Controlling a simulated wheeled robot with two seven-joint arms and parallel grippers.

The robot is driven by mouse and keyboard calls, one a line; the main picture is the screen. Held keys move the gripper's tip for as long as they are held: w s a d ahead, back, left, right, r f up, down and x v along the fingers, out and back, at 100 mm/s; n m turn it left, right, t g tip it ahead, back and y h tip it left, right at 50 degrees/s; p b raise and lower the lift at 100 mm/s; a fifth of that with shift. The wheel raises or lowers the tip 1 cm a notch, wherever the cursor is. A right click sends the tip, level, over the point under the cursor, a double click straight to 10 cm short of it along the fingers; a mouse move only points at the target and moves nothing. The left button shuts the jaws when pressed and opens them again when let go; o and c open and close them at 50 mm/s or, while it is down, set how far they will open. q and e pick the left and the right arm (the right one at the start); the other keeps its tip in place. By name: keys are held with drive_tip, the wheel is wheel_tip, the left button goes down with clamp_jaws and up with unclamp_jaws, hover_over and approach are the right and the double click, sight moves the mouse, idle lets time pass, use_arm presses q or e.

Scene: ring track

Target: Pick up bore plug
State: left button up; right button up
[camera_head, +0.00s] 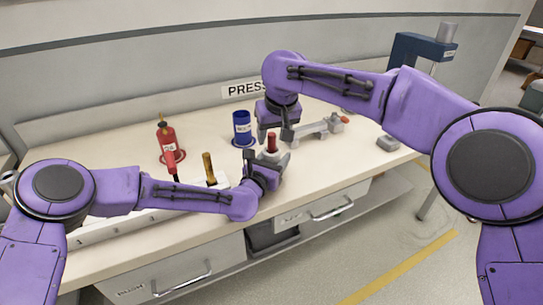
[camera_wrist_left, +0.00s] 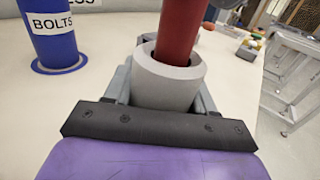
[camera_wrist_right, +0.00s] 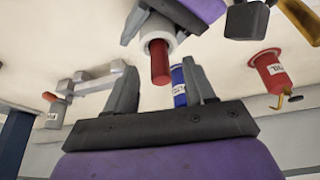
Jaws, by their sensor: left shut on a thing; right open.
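A red rod, which looks like the bore plug (camera_head: 271,141), stands in a light grey ring (camera_head: 272,153) at the middle front of the bench. In the left wrist view, the red rod (camera_wrist_left: 183,30) sits inside the hollow ring (camera_wrist_left: 167,85). My left gripper (camera_wrist_left: 163,92) is shut on the ring, with a finger on each side. My right gripper (camera_wrist_right: 160,82) is open and empty near the red rod; the rod (camera_wrist_right: 159,63) shows beyond and between its fingers, apart from them. The ring (camera_wrist_right: 156,38) and left gripper also show there.
A blue BOLTS cup (camera_head: 242,128) and a red oil can (camera_head: 167,138) stand behind. A brass-coloured rod (camera_head: 209,167) stands left of the ring. A grey tool with an orange-red end (camera_head: 318,128) lies right. A blue press (camera_head: 424,48) is at the far right.

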drive_tip(key=x, duration=0.3)
drive_tip(key=shift+w, duration=0.1)
drive_tip(key=shift+c, duration=0.3)
clamp_jaws()
wheel_tip(320, 180, up, 12)
drive_tip(key=s+d, duration=0.3)
drive_tip(key=s, duration=0.5)
drive_tip(key=s+d, duration=0.3)
drive_tip(key=s, duration=0.6)
